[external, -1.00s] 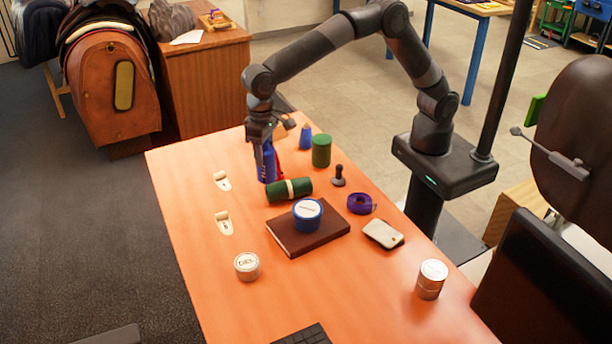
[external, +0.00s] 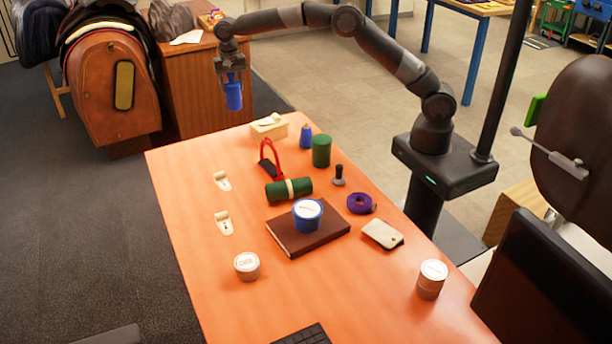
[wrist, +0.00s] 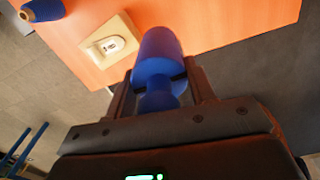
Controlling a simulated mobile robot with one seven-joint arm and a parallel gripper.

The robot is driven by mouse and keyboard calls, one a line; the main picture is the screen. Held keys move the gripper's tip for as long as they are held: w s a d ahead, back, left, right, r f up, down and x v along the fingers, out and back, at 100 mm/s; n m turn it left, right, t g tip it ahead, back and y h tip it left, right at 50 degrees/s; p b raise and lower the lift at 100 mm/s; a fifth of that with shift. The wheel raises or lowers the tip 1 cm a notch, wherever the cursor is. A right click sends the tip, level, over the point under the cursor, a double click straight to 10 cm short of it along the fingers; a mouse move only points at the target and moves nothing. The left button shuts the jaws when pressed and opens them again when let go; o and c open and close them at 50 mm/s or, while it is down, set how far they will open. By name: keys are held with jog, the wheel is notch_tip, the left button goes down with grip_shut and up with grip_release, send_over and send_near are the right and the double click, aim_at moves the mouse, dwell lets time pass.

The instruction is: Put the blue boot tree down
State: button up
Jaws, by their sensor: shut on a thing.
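The blue boot tree (external: 233,97) hangs upright in my gripper (external: 230,78), raised in the air at the far end of the orange table (external: 190,190). In the external view it appears against the wooden cabinet and clear of any surface. In the wrist view the blue boot tree (wrist: 160,55) sits between the two fingers of my gripper (wrist: 159,88), which are shut on its narrower part. Its wider end points away from the wrist, overlapping the table's edge in the picture.
A cream box (external: 269,127), a red-handled item (external: 268,160), a blue cone (external: 305,138) and a green cylinder (external: 321,151) stand at the table's far end. A green roll (external: 289,190) lies nearer. The far left corner of the tabletop is bare.

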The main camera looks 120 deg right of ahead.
aim_at(233, 95)
jog(key=shift+s+d, duration=0.45)
jog(key=shift+d, duration=0.4)
jog(key=f, duration=0.5)
jog(key=shift+w+a+f, duration=0.15)
jog(key=shift+w, duration=0.05)
jog(key=w+a+f, duration=0.6)
jog(key=w+f, duration=0.3)
jog(key=f, duration=0.1)
jog(key=shift+w+f, duration=0.25)
jog(key=shift+f, duration=0.1)
jog(key=o, duration=1.1)
jog(key=shift+f, duration=0.15)
jog(key=shift+c, duration=0.2)
